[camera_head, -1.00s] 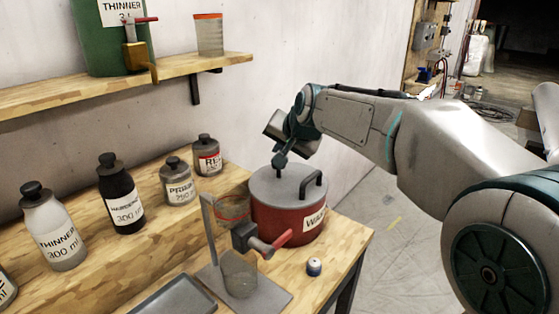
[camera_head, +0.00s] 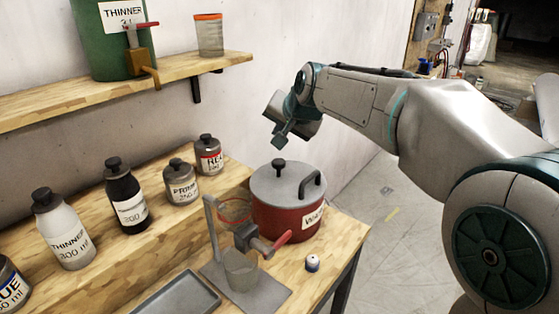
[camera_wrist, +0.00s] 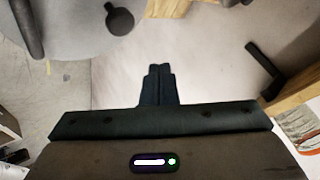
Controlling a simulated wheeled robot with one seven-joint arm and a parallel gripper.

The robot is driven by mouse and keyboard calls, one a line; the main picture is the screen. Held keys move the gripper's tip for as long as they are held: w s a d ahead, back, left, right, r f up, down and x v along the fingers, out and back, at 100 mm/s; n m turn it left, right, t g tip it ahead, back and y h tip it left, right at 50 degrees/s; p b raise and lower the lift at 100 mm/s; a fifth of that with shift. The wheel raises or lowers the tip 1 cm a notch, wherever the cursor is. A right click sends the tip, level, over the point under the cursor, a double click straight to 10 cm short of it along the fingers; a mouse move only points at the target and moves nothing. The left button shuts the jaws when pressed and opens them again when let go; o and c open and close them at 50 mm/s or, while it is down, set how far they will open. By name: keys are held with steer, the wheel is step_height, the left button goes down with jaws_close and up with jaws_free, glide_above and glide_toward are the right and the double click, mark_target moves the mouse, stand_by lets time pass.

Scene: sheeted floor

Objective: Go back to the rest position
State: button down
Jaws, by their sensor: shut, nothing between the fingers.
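My gripper (camera_head: 280,141) is in the air above the red pot (camera_head: 287,217), with its fingers shut and empty. The pot has a grey lid (camera_head: 288,183) with a black knob and a black side handle, and a label that is partly readable. A clear gap shows between my fingers and the lid knob. In the wrist view my shut fingers (camera_wrist: 158,85) stand side by side at the centre. The lid (camera_wrist: 75,25) with its dark knob shows at the top left there.
Several labelled bottles, such as the white thinner bottle (camera_head: 63,228), stand on the raised wooden step. A metal stand (camera_head: 240,260) with a clear cup and red-handled valve is in front of the pot. A wooden shelf (camera_head: 120,97) bears a green thinner drum (camera_head: 120,45). Floor at right is open.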

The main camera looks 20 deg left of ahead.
steer(key=shift+h, duration=0.7)
steer(key=d, duration=0.2)
steer(key=s+d+f, duration=0.1)
steer(key=d, duration=0.2)
steer(key=s+d, duration=0.1)
steer(key=d, duration=0.2)
steer(key=shift+s+d+f, duration=0.15)
steer(key=shift+f, duration=0.2)
steer(key=s+d+f+g+h, duration=0.1)
steer(key=s+d+f, duration=0.3)
steer(key=s+d, duration=0.4)
steer(key=s+d+f+g+h, duration=0.1)
steer(key=s+d+f+h, duration=0.1)
steer(key=s+d+f, duration=0.3)
steer(key=s+d+f+g+h+p, duration=0.1)
steer(key=s+d+f, duration=0.3)
steer(key=s+d, duration=0.6)
steer(key=d+g, duration=0.1)
steer(key=d, duration=0.1)
steer(key=shift+s+d+f+h, duration=0.3)
steer(key=shift+d+h, duration=0.05)
steer(key=shift+h, duration=0.05)
